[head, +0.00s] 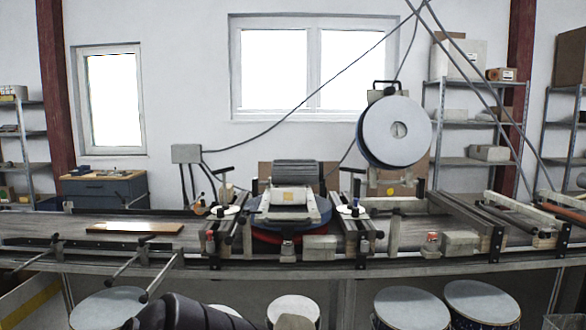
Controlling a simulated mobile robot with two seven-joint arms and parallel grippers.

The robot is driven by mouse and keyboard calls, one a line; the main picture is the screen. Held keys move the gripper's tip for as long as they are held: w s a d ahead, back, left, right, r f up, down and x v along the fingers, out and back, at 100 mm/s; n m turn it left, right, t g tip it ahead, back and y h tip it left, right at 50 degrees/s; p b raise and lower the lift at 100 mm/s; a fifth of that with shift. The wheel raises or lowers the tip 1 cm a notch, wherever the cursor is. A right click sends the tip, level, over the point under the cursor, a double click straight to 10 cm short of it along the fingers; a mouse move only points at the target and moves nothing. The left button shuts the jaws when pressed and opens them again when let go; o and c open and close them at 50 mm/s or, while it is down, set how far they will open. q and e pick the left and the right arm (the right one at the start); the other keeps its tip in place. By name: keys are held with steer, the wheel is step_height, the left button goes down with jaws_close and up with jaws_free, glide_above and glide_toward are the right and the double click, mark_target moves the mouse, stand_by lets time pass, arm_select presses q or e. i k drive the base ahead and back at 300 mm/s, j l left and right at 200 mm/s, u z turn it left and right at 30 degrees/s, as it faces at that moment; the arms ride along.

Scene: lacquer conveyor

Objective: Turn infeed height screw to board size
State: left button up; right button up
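A brown board (135,228) with a glossy pale patch lies flat on the left part of the conveyor belt (40,228). To its right stands the machine's central unit (290,205), with a ribbed grey housing (297,173) on top. A post with a black crossbar handle (223,171) stands at its left side, and a similar handle (353,171) is at its right. I cannot tell which part is the infeed height screw. A dark part of my arm shows at the bottom edge, below the conveyor. Neither gripper is visible.
Rods with black knobs (126,264) stick out from the conveyor's front left. A large grey reel (395,131) stands above the line at the right. Several lidded drums (411,308) stand below the conveyor's front edge. Cables hang across the upper right.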

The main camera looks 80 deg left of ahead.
mark_target(222, 171)
steer(key=u, duration=2.8)
